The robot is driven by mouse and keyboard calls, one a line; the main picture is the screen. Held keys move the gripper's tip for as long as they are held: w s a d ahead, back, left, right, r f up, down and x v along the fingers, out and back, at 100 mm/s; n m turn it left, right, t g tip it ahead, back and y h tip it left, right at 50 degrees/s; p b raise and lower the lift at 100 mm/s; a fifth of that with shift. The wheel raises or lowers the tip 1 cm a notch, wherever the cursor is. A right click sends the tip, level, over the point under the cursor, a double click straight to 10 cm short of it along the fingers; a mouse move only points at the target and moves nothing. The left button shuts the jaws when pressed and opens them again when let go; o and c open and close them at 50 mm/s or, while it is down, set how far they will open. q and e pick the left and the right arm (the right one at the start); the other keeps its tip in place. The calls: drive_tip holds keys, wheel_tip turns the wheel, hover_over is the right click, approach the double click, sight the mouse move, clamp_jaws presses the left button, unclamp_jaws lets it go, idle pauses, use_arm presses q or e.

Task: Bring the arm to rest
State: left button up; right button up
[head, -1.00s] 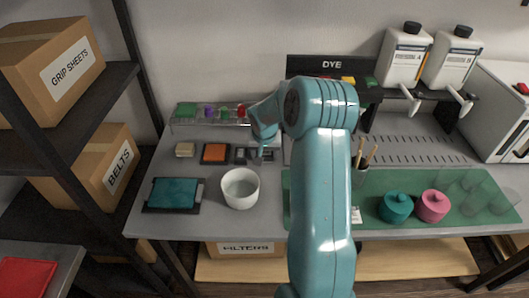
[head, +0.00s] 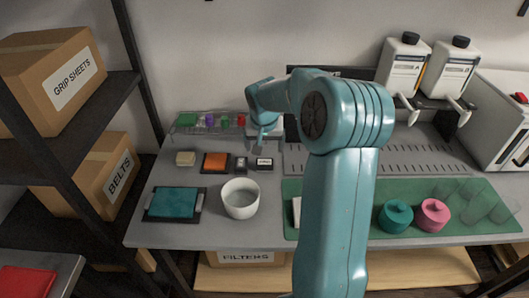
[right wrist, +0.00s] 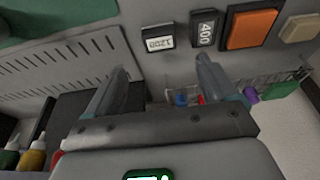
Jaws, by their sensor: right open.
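My right arm (head: 338,200) rises through the middle of the head view and bends at a large joint. Its forearm points back over the bench (head: 240,229). My right gripper (head: 261,144) hangs over the back of the bench, near the small labelled blocks. In the right wrist view the right gripper (right wrist: 163,66) shows its two fingers apart, with nothing between them. My left gripper is in neither view.
A white bowl (head: 240,199), a teal pad (head: 173,203) and an orange block (head: 215,162) are left of the arm. A teal pot (head: 395,217) and a pink pot (head: 432,215) stand on the green mat (head: 480,228). Two pump bottles (head: 402,67) stand behind.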

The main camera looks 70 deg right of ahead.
drive_tip(key=shift+s+a+r, duration=0.1)
drive_tip(key=shift+a+r, duration=0.1)
drive_tip(key=shift+r, duration=0.45)
